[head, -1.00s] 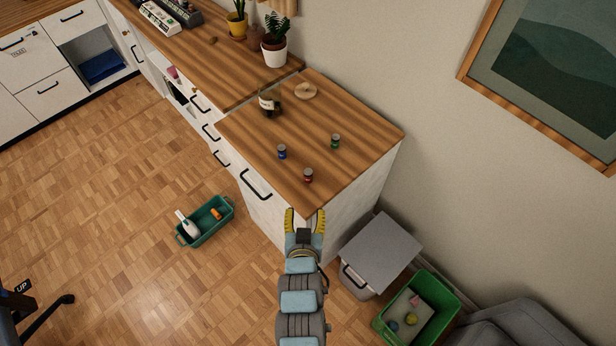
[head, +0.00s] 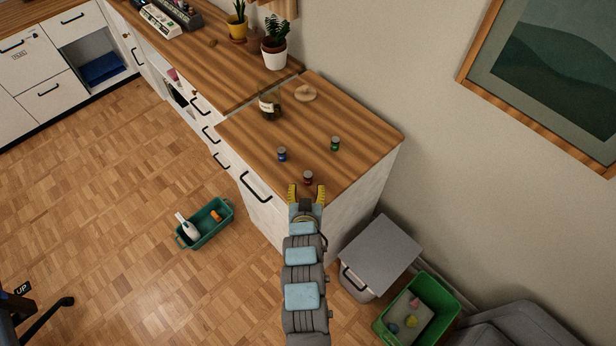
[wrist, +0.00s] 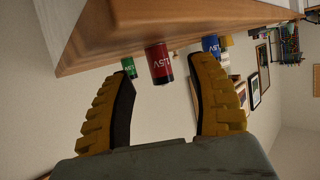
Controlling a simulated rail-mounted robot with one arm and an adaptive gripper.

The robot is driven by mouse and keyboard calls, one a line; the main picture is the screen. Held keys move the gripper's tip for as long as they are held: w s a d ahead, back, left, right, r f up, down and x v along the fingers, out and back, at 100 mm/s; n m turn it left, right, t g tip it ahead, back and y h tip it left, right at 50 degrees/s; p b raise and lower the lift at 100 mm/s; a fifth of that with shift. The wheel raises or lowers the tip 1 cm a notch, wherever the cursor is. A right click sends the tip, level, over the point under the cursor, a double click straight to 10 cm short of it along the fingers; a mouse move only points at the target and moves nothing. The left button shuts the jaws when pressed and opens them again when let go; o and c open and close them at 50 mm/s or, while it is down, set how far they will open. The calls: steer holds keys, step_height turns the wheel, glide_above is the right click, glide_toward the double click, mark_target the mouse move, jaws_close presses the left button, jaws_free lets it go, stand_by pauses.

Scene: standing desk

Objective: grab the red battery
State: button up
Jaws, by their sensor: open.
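The red battery (head: 308,177) stands upright near the front corner of the wooden desk top (head: 270,130). It also shows in the wrist view (wrist: 159,64), between and beyond the fingers. My gripper (head: 307,190) is open and empty at the desk's front edge, its yellow fingers just short of the red battery. The wrist view also shows my gripper (wrist: 165,100) with its fingers spread wide and nothing between the tips. I cannot tell the exact gap to the battery.
A blue battery (head: 282,154) and a green battery (head: 335,144) stand farther back. A jar (head: 269,104) and a tan round object (head: 305,93) lie beyond them. On the floor are a teal bin (head: 207,222), a grey lidded box (head: 380,255) and a green crate (head: 444,290).

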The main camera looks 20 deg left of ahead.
mark_target(308, 181)
steer(key=shift+r+x, duration=0.15)
steer(key=shift+x, duration=0.75)
steer(key=shift+r+x, duration=0.15)
steer(key=shift+x, duration=1.7)
steer(key=shift+d, duration=0.1)
jaws_close()
